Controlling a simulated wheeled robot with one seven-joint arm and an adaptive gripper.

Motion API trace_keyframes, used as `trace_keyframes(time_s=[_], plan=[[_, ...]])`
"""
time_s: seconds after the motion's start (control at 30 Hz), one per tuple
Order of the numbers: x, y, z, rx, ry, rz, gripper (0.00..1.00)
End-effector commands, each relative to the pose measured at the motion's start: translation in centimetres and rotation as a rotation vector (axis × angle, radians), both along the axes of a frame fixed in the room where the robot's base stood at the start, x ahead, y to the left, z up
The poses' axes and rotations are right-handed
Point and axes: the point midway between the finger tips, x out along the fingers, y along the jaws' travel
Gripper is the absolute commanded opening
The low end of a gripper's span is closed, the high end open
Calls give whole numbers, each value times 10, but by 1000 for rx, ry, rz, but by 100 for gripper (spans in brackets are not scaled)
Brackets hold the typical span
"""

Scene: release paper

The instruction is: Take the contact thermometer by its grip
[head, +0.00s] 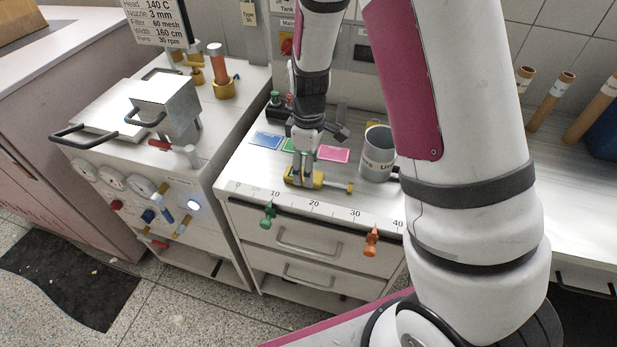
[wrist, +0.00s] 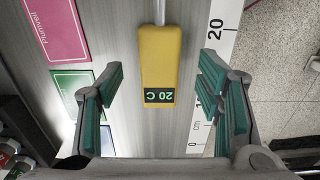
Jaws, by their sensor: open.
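The contact thermometer (head: 319,181) lies on the counter of the drawer unit. Its yellow grip (wrist: 160,58) has a dark display reading 20 C, and a thin metal probe (wrist: 160,12) runs from its far end toward the top of the wrist view. In the head view the probe points right, with a small yellow tip. My gripper (head: 303,180) is over the grip, pointing down. In the wrist view my gripper (wrist: 163,68) is open, with one green-padded finger on each side of the grip and a gap on both sides. Whether the fingertips reach its height is unclear.
A ruler strip (head: 330,207) runs along the counter's front edge. Blue, green and pink cards (head: 333,154) lie behind the thermometer. A grey cup (head: 377,155) stands to its right. A machine with gauges (head: 112,180) is at the left.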

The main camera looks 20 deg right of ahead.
Motion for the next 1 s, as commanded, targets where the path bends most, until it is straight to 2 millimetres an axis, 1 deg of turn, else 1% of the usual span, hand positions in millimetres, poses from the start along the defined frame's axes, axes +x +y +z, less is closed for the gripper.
trace_keyframes(time_s=[0.1, 0.2, 0.3, 0.5, 0.67, 0.7, 0.77, 1.0], plan=[[0, 0, -16, 0, 3, 0, 60], [0, 0, -24, 0, 1, 0, 60], [1, 0, -28, 0, 0, 1, 60], [1, 0, -28, 0, -1, 1, 60], [1, 0, -28, 0, -1, 0, 24], [1, 0, -28, 0, -1, 0, 15], [1, 0, -28, 0, -1, 0, 3], [1, 0, -27, 0, -1, 0, 3]])
